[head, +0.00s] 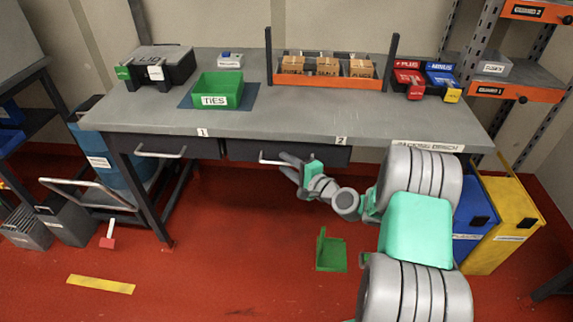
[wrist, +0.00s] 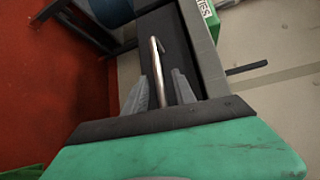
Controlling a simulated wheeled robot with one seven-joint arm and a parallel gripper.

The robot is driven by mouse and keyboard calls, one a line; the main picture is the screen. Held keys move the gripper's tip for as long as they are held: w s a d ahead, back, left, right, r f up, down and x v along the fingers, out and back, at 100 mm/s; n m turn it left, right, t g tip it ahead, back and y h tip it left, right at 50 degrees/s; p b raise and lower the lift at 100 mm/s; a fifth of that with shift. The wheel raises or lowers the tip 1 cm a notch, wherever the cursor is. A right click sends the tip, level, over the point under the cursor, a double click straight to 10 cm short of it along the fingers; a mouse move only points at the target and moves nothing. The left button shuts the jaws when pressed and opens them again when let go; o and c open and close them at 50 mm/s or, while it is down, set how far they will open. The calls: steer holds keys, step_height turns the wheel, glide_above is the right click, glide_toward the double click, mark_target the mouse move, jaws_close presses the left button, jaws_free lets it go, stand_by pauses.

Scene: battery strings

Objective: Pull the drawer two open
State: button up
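Drawer two is the right drawer (head: 318,153), under the label "2" (head: 341,140) on the grey bench's front edge. Its dark front looks shut, under the bench top. Its bar handle (head: 272,161) shows at the left of my gripper (head: 291,164). In the wrist view the handle (wrist: 157,70) is a pale metal bar running between the two grey fingers of my gripper (wrist: 161,90). Gaps show on both sides of the bar, so the fingers are open around it and not gripping it. My wrist and fingers hide the handle's right part in the head view.
Drawer one (head: 165,147) with its own handle (head: 160,154) is to the left. A green TIES bin (head: 218,90) and an orange rack (head: 330,81) stand on the bench. A green dustpan-like piece (head: 331,252) lies on the red floor below. Blue and yellow bins stand at the right.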

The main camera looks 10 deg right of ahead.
steer(key=shift+w+a, duration=0.1)
steer(key=shift+w, duration=0.1)
jaws_close()
stand_by(1.3)
